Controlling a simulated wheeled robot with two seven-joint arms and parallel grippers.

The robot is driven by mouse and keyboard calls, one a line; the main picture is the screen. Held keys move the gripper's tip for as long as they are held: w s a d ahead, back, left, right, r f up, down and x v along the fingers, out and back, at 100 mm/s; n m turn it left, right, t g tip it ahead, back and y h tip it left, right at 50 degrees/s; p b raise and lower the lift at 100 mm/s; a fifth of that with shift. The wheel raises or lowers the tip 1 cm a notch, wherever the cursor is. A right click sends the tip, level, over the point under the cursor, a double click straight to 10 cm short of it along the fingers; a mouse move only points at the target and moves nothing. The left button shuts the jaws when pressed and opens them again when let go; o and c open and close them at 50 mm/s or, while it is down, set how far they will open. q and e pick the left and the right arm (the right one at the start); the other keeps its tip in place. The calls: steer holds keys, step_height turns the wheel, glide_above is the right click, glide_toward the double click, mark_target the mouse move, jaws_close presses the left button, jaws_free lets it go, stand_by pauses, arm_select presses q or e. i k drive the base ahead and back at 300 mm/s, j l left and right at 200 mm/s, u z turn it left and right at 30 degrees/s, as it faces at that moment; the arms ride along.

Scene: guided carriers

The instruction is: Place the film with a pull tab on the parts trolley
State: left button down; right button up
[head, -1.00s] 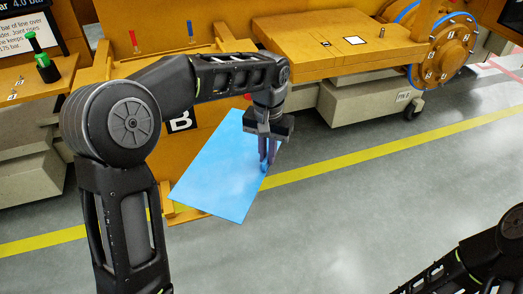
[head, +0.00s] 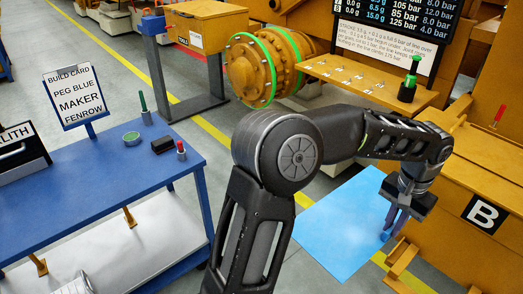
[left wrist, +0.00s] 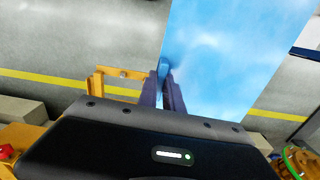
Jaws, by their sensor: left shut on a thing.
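The film is a light blue sheet (head: 340,228) in the head view, held out flat above the floor. My left gripper (head: 391,222) is shut on its blue pull tab at the sheet's right edge. In the left wrist view the film (left wrist: 235,60) spreads to the upper right, and the fingers of my left gripper (left wrist: 167,88) close on the tab at its edge. My right gripper is out of view. I cannot tell which thing in view is the parts trolley.
A blue table (head: 185,165) with small items and a build card sign (head: 75,95) stands at the left. A yellow cabinet marked B (head: 470,185) stands close by my left gripper. A yellow shelf (head: 345,80) with a green-handled tool is behind. Open floor with a yellow line lies between.

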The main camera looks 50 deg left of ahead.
mark_target(34, 212)
steer(key=u, duration=3.05)
steer(key=i+l, duration=0.25)
steer(key=i, duration=0.15)
steer(key=i+l, duration=0.2)
steer(key=i, duration=0.2)
steer(key=i+l, duration=0.25)
steer(key=i, duration=0.15)
steer(key=i+l, duration=0.1)
steer(key=i, duration=0.5)
